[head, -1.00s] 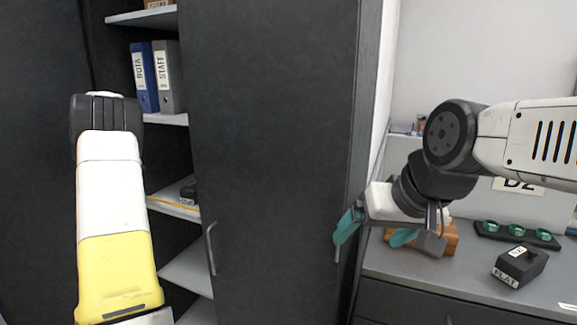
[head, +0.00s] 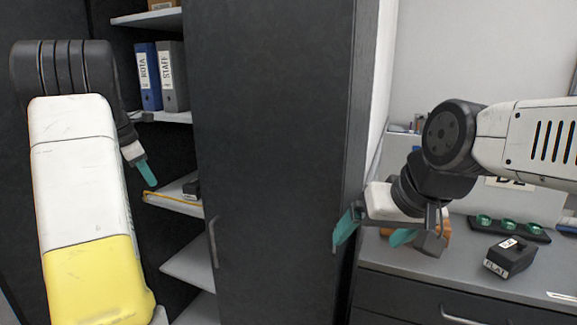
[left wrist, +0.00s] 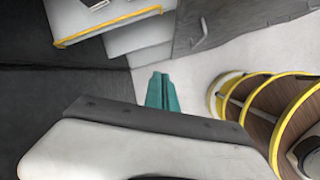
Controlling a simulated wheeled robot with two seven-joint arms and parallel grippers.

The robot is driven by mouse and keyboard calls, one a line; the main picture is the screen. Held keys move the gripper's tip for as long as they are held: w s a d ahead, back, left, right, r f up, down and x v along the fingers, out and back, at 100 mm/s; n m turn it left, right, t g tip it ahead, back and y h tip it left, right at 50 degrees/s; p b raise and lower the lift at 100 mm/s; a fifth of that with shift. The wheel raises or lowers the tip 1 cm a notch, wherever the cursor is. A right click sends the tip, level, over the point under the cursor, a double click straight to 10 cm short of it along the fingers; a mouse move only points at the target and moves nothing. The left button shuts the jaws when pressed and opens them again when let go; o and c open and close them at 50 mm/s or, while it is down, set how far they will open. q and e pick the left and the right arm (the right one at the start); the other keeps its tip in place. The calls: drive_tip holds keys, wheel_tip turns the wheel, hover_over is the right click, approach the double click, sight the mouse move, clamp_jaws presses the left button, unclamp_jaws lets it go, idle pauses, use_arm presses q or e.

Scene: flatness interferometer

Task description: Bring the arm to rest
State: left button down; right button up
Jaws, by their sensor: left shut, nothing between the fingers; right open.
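My left arm comes up from the lower left in the head view. Its left gripper (head: 146,172) points down in front of the open cabinet shelves, and only a teal fingertip shows past the wrist. In the left wrist view the two teal fingers (left wrist: 161,92) are together with nothing between them. My right gripper (head: 372,232) is at the right edge of the cabinet door, its teal fingers spread apart and empty.
A dark cabinet door (head: 275,150) stands between my two grippers. Blue (head: 148,80) and grey binders (head: 173,80) stand on a shelf. A yellow-edged shelf (head: 172,200) is close to my left gripper. A black block marked FLAT (head: 510,258) and a dark tray of green discs (head: 508,228) are on the counter.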

use_arm(q)
drive_tip(key=s+d+r+m+t, duration=0.1)
drive_tip(key=s+d+r+m, duration=0.2)
drive_tip(key=s+d+m, duration=0.4)
drive_tip(key=s+d+r+m, duration=0.45)
drive_tip(key=s+d, duration=0.25)
drive_tip(key=d, duration=0.2)
drive_tip(key=s+d+f+m, duration=0.2)
drive_tip(key=s+d+m, duration=0.3)
drive_tip(key=s+m, duration=0.2)
drive_tip(key=s+d+f+m+t, duration=0.1)
drive_tip(key=s+d+f+m, duration=0.2)
drive_tip(key=s+d+m, duration=0.2)
drive_tip(key=s+m, duration=0.3)
drive_tip(key=s, duration=0.1)
drive_tip(key=shift+s+f, duration=0.2)
drive_tip(key=shift+s, duration=0.1)
